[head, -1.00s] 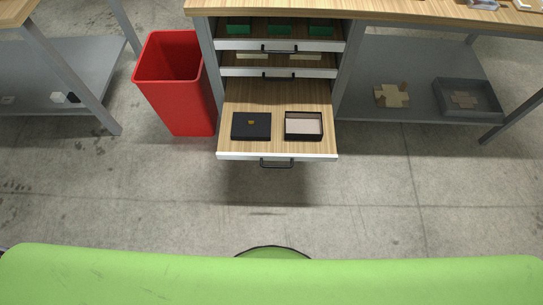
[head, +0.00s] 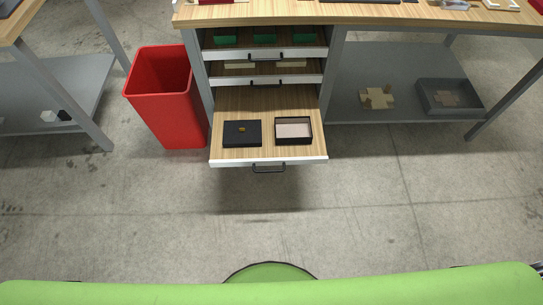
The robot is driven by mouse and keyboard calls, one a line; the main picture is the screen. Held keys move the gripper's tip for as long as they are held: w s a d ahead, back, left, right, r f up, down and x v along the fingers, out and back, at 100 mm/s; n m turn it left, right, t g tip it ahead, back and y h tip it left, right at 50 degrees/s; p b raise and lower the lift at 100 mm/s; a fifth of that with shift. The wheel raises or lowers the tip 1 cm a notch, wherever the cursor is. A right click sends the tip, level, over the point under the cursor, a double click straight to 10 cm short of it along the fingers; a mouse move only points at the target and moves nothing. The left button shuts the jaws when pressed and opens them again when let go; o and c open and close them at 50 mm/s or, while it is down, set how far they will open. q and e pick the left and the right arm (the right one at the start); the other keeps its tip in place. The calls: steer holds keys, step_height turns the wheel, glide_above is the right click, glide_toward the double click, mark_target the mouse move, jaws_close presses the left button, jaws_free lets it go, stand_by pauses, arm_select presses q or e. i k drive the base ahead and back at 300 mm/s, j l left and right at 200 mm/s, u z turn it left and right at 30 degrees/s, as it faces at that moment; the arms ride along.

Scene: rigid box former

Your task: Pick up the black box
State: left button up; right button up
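A closed black box (head: 242,134) with a small gold mark on its lid lies in the left part of the open bottom drawer (head: 268,101). Beside it on the right, a little apart, lies an open black box or lid (head: 293,131) with a pale inside. Neither of my grippers shows in the head view.
A red bin (head: 164,97) stands left of the drawer unit. The wooden bench top (head: 360,14) overhangs the drawers. The drawer front with its black handle (head: 269,168) sticks out over the floor. A grey tray (head: 450,97) sits on the right lower shelf. The concrete floor (head: 330,215) in front is clear.

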mark_target(288, 130)
steer(key=i+j+z, duration=0.2)
steer(key=z, duration=0.2)
steer(key=i+j+z, duration=0.45)
steer(key=j+z, duration=0.3)
steer(key=l, duration=0.15)
